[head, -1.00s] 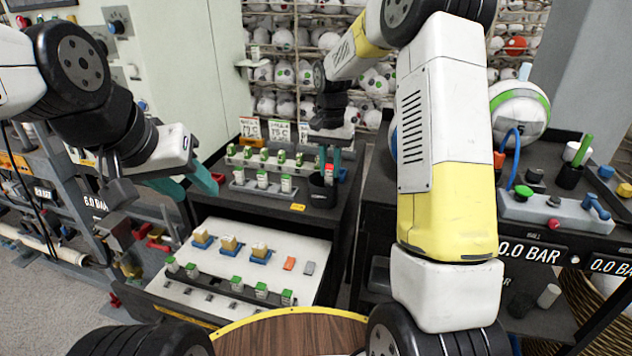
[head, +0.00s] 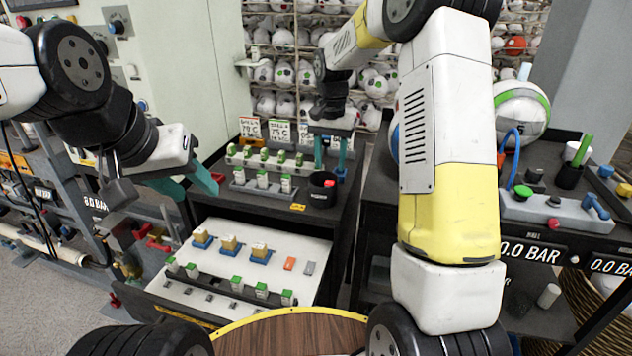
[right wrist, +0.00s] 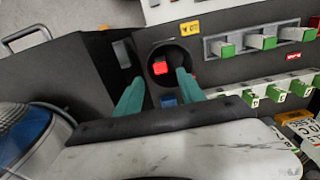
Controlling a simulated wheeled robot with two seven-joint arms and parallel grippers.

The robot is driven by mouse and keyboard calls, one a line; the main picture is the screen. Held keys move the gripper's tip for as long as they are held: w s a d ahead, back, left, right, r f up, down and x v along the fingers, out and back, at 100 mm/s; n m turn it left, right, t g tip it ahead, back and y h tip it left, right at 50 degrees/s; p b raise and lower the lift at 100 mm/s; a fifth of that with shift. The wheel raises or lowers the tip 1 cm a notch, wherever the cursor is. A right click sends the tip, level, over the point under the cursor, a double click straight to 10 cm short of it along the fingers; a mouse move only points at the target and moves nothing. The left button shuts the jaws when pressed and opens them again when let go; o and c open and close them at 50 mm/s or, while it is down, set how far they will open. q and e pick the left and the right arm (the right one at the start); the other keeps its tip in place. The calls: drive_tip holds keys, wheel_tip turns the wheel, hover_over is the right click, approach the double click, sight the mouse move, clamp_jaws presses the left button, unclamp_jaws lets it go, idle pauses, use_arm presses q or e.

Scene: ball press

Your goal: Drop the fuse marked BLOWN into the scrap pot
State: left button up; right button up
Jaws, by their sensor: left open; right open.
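The scrap pot (head: 321,198) is a black round cup on the dark cabinet top, and it also shows in the right wrist view (right wrist: 153,88). A red-ended fuse (head: 329,183) is inside it, its red end (right wrist: 160,68) showing within the rim; its marking is not readable. My right gripper (head: 330,158) is open and empty just above and behind the pot. In the right wrist view its fingers (right wrist: 152,75) are spread, apart from the fuse. My left gripper (head: 187,183) is open and empty, left of the cabinet.
Green-topped fuses stand in two racks (head: 262,187) left of the pot. Price-like cards (head: 277,130) stand behind. A white drawer tray (head: 230,275) below holds more fuses and yellow-and-blue parts. The console (head: 545,210) with gauges is at right.

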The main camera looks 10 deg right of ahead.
drive_tip(key=s+d+r+n+t, duration=0.1)
drive_tip(key=s+r+t, duration=0.1)
drive_tip(key=s+r, duration=0.7)
drive_tip(key=s+r+n+t+y, duration=0.1)
drive_tip(key=s+r+n+t, duration=0.1)
drive_tip(key=s, duration=0.8)
drive_tip(key=s+r+n+t+y, duration=0.1)
drive_tip(key=s+r+n+t, duration=0.1)
drive_tip(key=s, duration=0.8)
drive_tip(key=shift+d, duration=0.35)
idle(3.0)
